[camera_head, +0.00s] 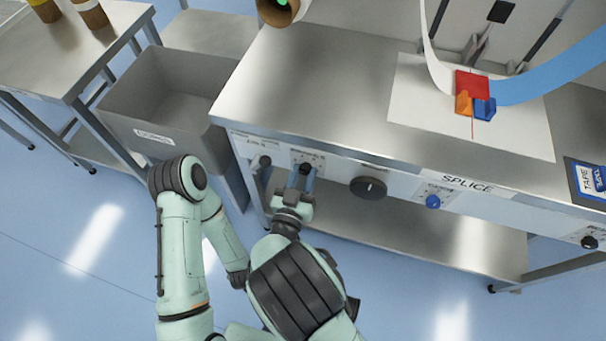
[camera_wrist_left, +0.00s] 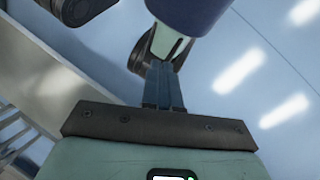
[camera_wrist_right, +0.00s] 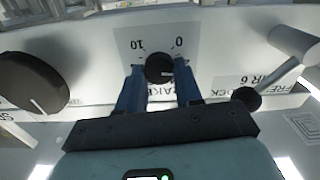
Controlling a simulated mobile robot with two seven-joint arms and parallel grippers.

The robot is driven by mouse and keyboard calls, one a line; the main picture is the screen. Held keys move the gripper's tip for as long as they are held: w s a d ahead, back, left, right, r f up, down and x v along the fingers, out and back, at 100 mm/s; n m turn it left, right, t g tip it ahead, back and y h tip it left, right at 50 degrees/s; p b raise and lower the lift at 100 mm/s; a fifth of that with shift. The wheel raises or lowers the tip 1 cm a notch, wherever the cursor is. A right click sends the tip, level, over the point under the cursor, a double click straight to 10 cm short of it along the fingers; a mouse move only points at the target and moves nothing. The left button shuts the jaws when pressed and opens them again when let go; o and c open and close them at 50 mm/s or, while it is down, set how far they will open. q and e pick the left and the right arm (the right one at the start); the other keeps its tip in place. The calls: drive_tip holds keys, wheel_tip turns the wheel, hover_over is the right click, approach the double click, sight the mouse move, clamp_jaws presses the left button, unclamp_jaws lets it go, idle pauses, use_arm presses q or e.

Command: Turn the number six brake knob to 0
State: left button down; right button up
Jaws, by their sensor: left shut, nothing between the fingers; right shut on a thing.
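The black brake knob (camera_wrist_right: 159,67) sits on the front panel with a dial card (camera_wrist_right: 150,42) behind it, marked 10 and 0, upside down in the right wrist view. The white mark on the knob points to the right there, on the 0 side. My right gripper (camera_wrist_right: 159,82) is shut on the knob, one blue finger on each side. In the head view the knob (camera_head: 305,168) shows beyond the right gripper (camera_head: 300,181). My left gripper (camera_wrist_left: 164,82) is shut and empty, low over the floor, away from the panel.
A lever (camera_wrist_right: 292,68) beside a label ending in 6 stands close to the knob. A large black knob (camera_head: 368,187) and a blue knob (camera_head: 432,201) are along the panel. A grey bin (camera_head: 160,127) stands left of the bench. A splice plate (camera_head: 510,125) lies on top.

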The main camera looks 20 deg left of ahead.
use_arm(q)
drive_tip(key=shift+r, duration=0.15)
use_arm(e)
drive_tip(key=n+p, duration=0.2)
drive_tip(key=shift+n, duration=0.3)
drive_tip(key=n+p, duration=0.2)
drive_tip(key=shift+n, duration=0.3)
drive_tip(key=n+p, duration=0.2)
drive_tip(key=n, duration=0.2)
drive_tip(key=shift+f, duration=0.15)
use_arm(q)
drive_tip(key=shift+g, duration=0.5)
drive_tip(key=r, duration=0.1)
drive_tip(key=s+r, duration=0.1)
drive_tip(key=r, duration=0.1)
drive_tip(key=s+r, duration=0.1)
drive_tip(key=r, duration=0.1)
drive_tip(key=shift+p, duration=0.3)
use_arm(e)
drive_tip(key=shift+n, duration=0.7)
use_arm(q)
drive_tip(key=shift+w+r, duration=0.1)
use_arm(e)
drive_tip(key=shift+f, duration=0.1)
drive_tip(key=o, duration=1)
drive_tip(key=shift+o, duration=0.2)
